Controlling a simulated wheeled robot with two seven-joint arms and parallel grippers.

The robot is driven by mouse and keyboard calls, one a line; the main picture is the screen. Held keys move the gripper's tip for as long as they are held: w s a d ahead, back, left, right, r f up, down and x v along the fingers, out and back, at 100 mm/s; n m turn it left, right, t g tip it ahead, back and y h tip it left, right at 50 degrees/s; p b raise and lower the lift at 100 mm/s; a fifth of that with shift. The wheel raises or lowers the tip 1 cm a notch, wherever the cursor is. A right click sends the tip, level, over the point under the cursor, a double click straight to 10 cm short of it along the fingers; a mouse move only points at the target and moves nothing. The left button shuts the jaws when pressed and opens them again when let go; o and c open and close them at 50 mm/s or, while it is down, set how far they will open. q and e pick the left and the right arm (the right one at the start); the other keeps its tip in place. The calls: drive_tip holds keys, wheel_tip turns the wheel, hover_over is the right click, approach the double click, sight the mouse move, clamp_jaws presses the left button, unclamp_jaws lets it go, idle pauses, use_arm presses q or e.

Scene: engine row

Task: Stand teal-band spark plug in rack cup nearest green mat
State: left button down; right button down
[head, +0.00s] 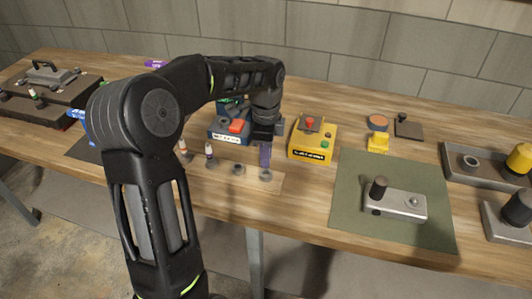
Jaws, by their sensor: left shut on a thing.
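My left gripper (265,156) points straight down over the end cup (266,176) of the rack, the cup nearest the green mat (345,222). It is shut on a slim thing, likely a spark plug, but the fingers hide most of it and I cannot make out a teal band. I cannot tell whether its lower end is inside the cup. The rack (225,178) is a pale strip with a row of grey cups. The cup beside it (238,169) looks empty. Two other spark plugs stand farther left, one with a dark band (209,150) and one with a reddish band (183,146). My right gripper is out of view.
A metal part with a black knob (400,204) lies on the mat. A grey tray (480,175) is at the right.

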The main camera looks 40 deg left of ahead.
use_arm(q)
drive_tip(key=shift+f+b, duration=0.85)
drive_tip(key=shift+f, duration=0.7)
drive_tip(key=c, duration=1.2)
unclamp_jaws()
drive_tip(key=shift+c, duration=0.2)
drive_tip(key=shift+r, duration=0.15)
wheel_tip(320, 180, up, 8)
drive_tip(key=shift+f+b, duration=0.2)
drive_tip(key=shift+b, duration=0.3)
drive_tip(key=shift+f, duration=0.1)
